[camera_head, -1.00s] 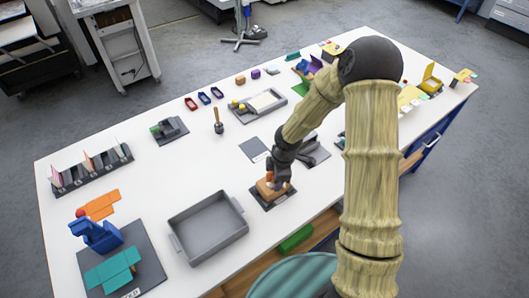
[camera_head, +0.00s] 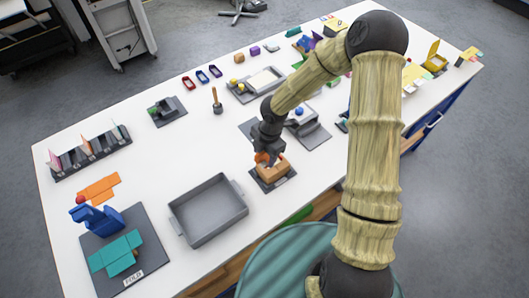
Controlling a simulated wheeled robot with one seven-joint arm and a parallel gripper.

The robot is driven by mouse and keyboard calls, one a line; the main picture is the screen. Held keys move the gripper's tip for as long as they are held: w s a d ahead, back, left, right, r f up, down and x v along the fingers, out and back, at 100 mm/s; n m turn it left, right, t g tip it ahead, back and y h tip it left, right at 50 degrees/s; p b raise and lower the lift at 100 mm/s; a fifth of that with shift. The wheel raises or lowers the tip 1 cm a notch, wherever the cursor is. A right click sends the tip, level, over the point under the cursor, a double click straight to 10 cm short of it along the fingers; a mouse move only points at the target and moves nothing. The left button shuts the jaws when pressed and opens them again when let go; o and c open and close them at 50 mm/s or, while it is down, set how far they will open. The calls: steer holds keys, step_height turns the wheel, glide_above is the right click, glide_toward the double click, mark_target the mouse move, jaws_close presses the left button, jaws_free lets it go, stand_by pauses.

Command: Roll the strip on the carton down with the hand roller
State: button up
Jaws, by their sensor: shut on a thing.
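A brown carton (camera_head: 274,172) sits on a dark mat near the front edge of the white table, right of the grey tray. My gripper (camera_head: 265,161) is at the carton's back left, close to its top. It is shut on the hand roller (camera_head: 262,157), which shows only as a small orange part between and beside the dark fingers. I cannot tell whether the roller touches the carton. The strip on the carton is too small to make out, and part of the carton's top is hidden by the gripper.
An empty grey tray (camera_head: 208,211) stands left of the carton. A grey device (camera_head: 309,132) stands behind right. A brown-handled tool (camera_head: 217,101) stands upright farther back. A dark fold board (camera_head: 151,266) with a teal blank (camera_head: 116,254) lies front left. The table between is clear.

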steer(key=shift+f+b, duration=1.55)
steer(key=shift+f, duration=0.45)
steer(key=shift+f+b, duration=0.45)
steer(key=shift+f, duration=0.1)
steer(key=shift+d, duration=0.1)
